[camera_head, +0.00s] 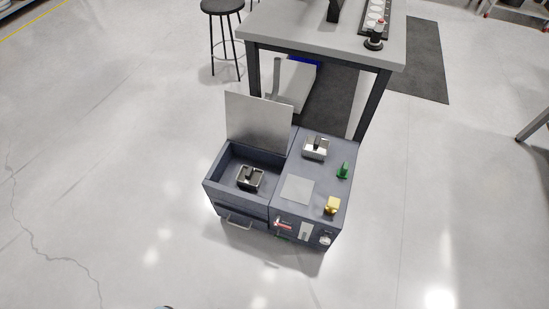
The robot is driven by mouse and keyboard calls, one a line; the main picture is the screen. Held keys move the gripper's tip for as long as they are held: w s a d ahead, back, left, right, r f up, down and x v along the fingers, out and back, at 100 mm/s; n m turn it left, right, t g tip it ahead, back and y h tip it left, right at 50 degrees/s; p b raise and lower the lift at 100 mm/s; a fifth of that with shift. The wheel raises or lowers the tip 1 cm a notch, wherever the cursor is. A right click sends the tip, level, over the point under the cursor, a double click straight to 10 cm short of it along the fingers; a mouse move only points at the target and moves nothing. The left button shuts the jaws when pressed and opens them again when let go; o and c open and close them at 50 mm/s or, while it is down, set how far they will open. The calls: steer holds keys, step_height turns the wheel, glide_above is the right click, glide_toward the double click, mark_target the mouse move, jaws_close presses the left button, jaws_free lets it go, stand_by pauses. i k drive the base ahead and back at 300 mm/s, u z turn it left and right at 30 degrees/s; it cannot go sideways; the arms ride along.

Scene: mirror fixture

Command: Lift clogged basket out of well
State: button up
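A dark grey cabinet (276,247) stands on the floor in the middle of the view. Its left half is an open well (228,165) with a silver lid (259,122) standing upright behind it. A small metal basket (244,182) with a dark block-like handle sits inside the well, apart from its walls. A similar metal basket (309,153) with a dark handle stands on the cabinet's right top, at the back. I cannot tell any clogging at this size. My gripper is not in view.
A flat grey plate (297,190), a green piece (343,170) and a yellow block (332,205) lie on the right top. A handle (237,223) and small controls are on the front. A table (300,30) stands close behind. Floor to the left, right and front is clear.

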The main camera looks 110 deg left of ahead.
mark_target(252, 177)
steer(key=u, duration=0.4)
steer(key=k, duration=2.7)
steer(key=u, duration=1.45)
steer(key=i, duration=1)
